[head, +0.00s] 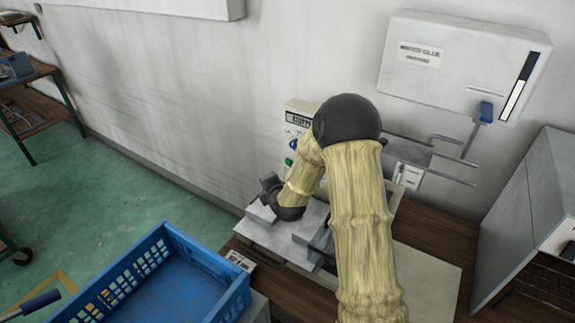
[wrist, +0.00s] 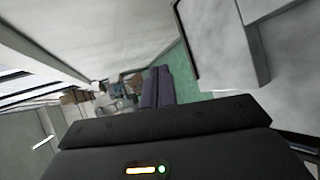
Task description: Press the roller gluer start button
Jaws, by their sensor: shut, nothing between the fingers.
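The roller gluer (head: 265,232) is a pale machine on the wooden bench, partly hidden by my arm. Its control panel (head: 300,107) stands at the back with a small lit display that seems to begin "STOPP". A blue button (head: 293,144) and a green button (head: 289,161) sit below the display. The rest of the panel is behind my arm, and I cannot read which button is start. My gripper (head: 268,183) is dark, low over the gluer, left of and below the green button and apart from it. In the wrist view its fingers (wrist: 157,86) are together and empty.
A blue crate (head: 165,285) stands at front left. A white water glue tank (head: 460,65) hangs on the wall at right, with metal rails (head: 440,150) below it. A grey cabinet (head: 530,215) stands at far right. Green floor is open at left.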

